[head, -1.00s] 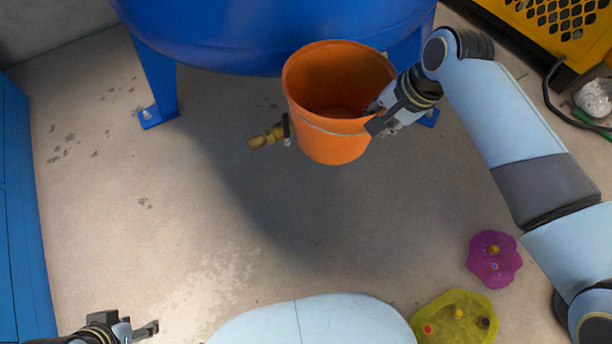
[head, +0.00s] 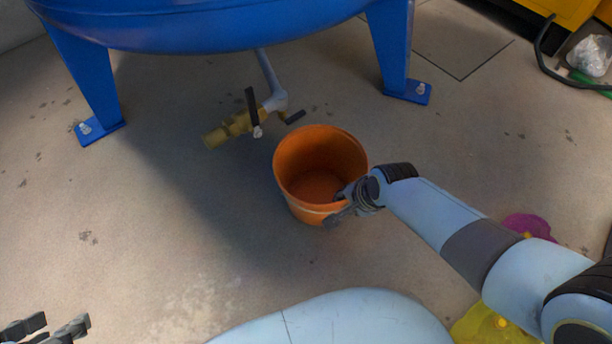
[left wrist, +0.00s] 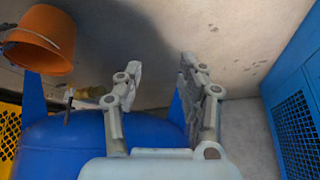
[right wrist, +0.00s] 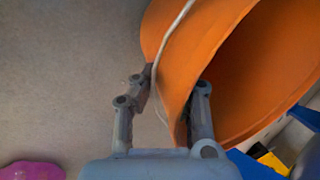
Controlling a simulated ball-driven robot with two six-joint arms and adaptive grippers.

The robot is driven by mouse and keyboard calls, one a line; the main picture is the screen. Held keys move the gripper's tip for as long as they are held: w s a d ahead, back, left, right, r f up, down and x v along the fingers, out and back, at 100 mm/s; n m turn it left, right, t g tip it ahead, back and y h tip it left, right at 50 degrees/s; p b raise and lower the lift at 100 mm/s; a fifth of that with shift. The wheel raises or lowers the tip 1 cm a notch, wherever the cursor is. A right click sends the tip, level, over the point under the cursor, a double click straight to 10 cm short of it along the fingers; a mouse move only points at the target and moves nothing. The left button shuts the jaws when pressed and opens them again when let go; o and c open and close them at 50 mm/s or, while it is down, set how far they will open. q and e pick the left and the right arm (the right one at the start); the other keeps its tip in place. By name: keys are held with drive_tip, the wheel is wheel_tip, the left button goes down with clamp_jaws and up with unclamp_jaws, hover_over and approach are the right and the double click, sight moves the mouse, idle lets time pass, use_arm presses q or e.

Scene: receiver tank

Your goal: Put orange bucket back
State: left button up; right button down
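The orange bucket (head: 290,190) is upright with its opening toward me, below and right of the brass valve under the blue tank. My right gripper (head: 345,207) is at its near right rim. In the right wrist view the bucket (right wrist: 215,35) has its wall between the fingers of that gripper (right wrist: 172,85), which is shut on it. I cannot tell whether the bucket's bottom touches the floor. My left gripper (head: 48,328) is at the lower left, empty; in the left wrist view its fingers (left wrist: 160,75) are wide apart. The bucket (left wrist: 38,45) also shows there.
The blue tank (head: 200,25) stands on blue legs, with the brass valve (head: 238,124) sticking out below. A magenta flower-like piece (head: 530,226) and a yellow one (head: 495,328) lie at right, partly behind my right arm. A blue cabinet (left wrist: 300,110) shows in the left wrist view. Left floor is clear.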

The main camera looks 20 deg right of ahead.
use_arm(q)
wheel_tip(320, 180, down, 6)
drive_tip(key=t+b, duration=0.4)
drive_tip(key=t, duration=0.1)
use_arm(e)
drive_tip(key=w+a+f+b, duration=0.1)
drive_tip(key=w, duration=0.3)
drive_tip(key=w+a+f+b, duration=0.1)
drive_tip(key=w+b, duration=0.1)
drive_tip(key=w, duration=0.1)
drive_tip(key=w+a+f+b, duration=0.1)
drive_tip(key=w+a, duration=0.1)
drive_tip(key=w, duration=0.2)
drive_tip(key=shift+w+f, duration=0.25)
drive_tip(key=shift+w, duration=0.1)
use_arm(q)
drive_tip(key=w+d+r+m+t+h, duration=0.1)
drive_tip(key=w+r+t, duration=0.2)
drive_tip(key=r, duration=0.4)
drive_tip(key=w+d+r+m+t+h, duration=0.1)
drive_tip(key=w+r+t, duration=0.3)
drive_tip(key=r, duration=0.4)
drive_tip(key=w+d+r+t+h, duration=0.1)
drive_tip(key=w+r+t+h, duration=0.1)
drive_tip(key=r+t, duration=0.3)
wheel_tip(320, 180, up, 3)
drive_tip(key=shift+w+r+m, duration=0.15)
drive_tip(key=shift+w+m, duration=0.25)
drive_tip(key=shift+w, duration=0.35)
drive_tip(key=shift+d, duration=0.1)
